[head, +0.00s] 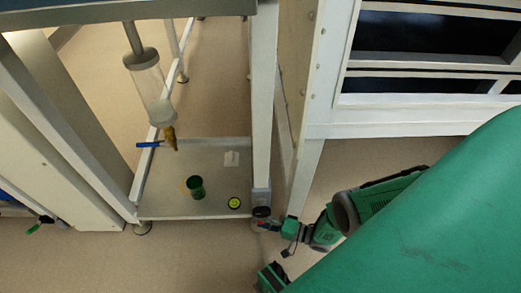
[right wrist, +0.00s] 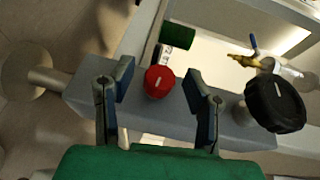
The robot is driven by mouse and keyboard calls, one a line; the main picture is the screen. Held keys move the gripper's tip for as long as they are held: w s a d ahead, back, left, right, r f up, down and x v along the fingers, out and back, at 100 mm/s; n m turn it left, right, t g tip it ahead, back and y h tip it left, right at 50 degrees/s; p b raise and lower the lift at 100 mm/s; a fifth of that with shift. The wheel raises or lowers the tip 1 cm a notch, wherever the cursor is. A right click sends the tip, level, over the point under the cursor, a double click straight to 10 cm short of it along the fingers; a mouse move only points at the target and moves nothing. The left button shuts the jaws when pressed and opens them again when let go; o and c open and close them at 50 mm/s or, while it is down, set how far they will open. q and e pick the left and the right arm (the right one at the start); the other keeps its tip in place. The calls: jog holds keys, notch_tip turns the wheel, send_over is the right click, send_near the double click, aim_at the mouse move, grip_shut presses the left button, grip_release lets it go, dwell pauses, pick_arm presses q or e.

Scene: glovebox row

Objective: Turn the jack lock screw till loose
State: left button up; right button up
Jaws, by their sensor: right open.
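A red round knob with a white mark (right wrist: 159,82), which I take for the jack lock screw, sits on a grey block (right wrist: 228,128). My right gripper (right wrist: 157,79) is open, with one finger on each side of the knob and a visible gap on both sides. In the head view, the right gripper (head: 272,226) is at the foot of the frame's front post; the knob is too small to make out clearly there. A larger black knob (right wrist: 275,103) is on the block's right. My left gripper does not show for certain.
The white post (head: 263,110) rises above the block. A low shelf (head: 170,207) holds a green cup (head: 195,187) and a yellow-black disc (head: 234,203). A clear cylinder (head: 151,85) with a brass, blue-handled valve (head: 170,138) hangs above. The floor is open in front.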

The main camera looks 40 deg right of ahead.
jog(key=shift+w+d+f, duration=0.25)
jog(key=shift+w, duration=0.05)
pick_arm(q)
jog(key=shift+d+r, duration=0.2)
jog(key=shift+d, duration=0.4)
pick_arm(e)
jog(key=shift+a, duration=0.15)
